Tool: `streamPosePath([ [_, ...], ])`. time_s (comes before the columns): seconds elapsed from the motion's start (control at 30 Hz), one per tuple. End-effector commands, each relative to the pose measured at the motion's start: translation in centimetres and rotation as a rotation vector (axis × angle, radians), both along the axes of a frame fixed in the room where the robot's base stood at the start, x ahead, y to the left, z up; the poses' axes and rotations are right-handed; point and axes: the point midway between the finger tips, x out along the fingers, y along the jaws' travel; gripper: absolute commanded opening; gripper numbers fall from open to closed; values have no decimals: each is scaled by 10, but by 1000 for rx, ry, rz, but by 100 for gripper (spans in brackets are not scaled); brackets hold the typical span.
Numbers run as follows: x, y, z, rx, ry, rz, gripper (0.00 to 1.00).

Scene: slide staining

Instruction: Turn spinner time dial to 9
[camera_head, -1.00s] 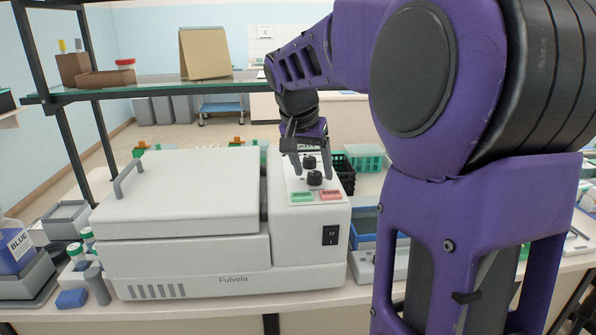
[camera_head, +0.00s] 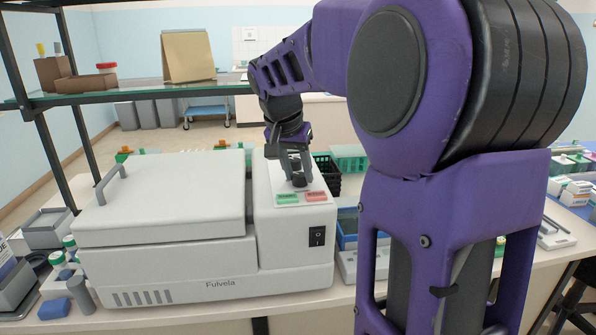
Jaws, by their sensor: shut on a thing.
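The spinner (camera_head: 160,249) is a white machine labelled Fulvela, with a grey-handled lid that is shut. Its sloped control panel (camera_head: 262,181) on the right carries dark round dials, a green button, a red button and a black power switch. My gripper (camera_head: 296,177) is lowered onto this panel from behind, its fingers on either side of a dark dial (camera_head: 299,180), and it is shut on that dial. The gripper partly covers the dials. The dial markings and its setting are too small to read, and I cannot tell which dial is for time.
A glass shelf (camera_head: 140,93) with cardboard boxes hangs above the spinner at the back left. A black basket (camera_head: 327,172) and a green rack (camera_head: 350,157) stand behind it to the right. Blue and grey trays sit at its right, bottles at its left.

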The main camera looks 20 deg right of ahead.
Motion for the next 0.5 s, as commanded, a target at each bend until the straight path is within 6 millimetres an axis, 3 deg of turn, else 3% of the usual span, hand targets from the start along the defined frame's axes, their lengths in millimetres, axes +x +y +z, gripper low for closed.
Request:
streamPosePath([
  [0.27, 1, 1, 0, 0, 0, -80, 0],
  [0.5, 3, 3, 0, -1, 1, -257, 0],
])
